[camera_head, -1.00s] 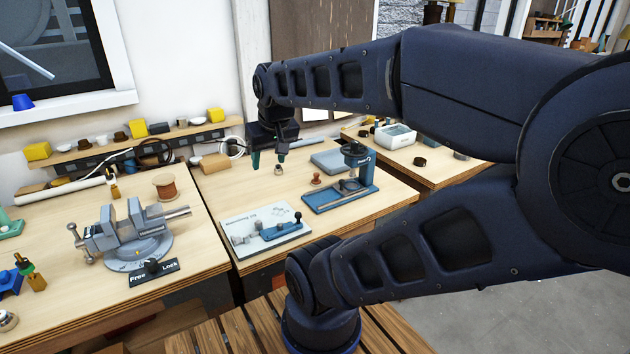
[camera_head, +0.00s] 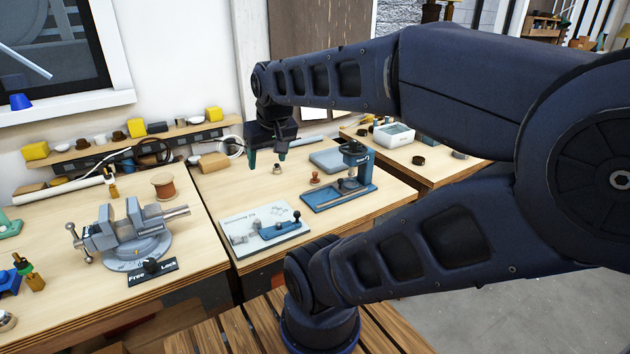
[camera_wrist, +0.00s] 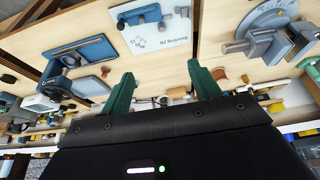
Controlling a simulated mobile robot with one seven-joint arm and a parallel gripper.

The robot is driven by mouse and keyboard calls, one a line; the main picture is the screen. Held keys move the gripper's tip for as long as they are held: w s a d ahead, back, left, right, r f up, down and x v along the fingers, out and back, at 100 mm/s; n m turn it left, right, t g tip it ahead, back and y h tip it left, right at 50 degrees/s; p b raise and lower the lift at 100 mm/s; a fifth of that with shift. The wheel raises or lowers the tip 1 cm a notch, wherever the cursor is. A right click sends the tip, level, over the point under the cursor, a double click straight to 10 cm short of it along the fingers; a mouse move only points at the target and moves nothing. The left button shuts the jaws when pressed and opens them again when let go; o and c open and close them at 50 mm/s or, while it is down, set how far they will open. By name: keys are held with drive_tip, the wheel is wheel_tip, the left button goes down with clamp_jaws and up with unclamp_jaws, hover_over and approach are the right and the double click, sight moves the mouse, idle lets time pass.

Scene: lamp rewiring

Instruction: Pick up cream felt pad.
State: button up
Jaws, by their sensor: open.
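I cannot pick out the cream felt pad for certain. A small pale and brown piece (camera_head: 277,169) lies on the middle bench (camera_head: 225,190), close below my gripper in the head view; it is too small to name. My gripper (camera_head: 267,159) hangs over the back part of that bench, fingers downward and apart. In the wrist view its two green fingers (camera_wrist: 163,85) are spread wide, with nothing held between them. Small pale things show beyond the fingertips there, too small to identify.
A grey vise (camera_head: 135,235) and a copper-coloured spool (camera_head: 165,186) stand on the left bench. A blue press (camera_head: 340,195), a red-brown knob (camera_head: 315,178), a grey-blue box (camera_head: 328,161) and a white board (camera_head: 240,232) with blue parts share the middle bench. A shelf (camera_head: 150,139) runs behind.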

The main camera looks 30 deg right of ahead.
drive_tip(key=n+g+h, duration=0.5)
drive_tip(key=n, duration=1.3)
hover_over(315, 173)
drive_tip(key=a, duration=0.3)
wheel_tip(315, 173, down, 22)
drive_tip(key=shift+y, duration=0.3)
drive_tip(key=shift+w+x, duration=0.15)
drive_tip(key=shift+x, duration=2.25)
drive_tip(key=shift+w+x, duration=0.15)
drive_tip(key=shift+x, duration=2.3)
drive_tip(key=shift+d, duration=0.15)
drive_tip(key=shift+r, duration=0.1)
drive_tip(key=c, duration=1)
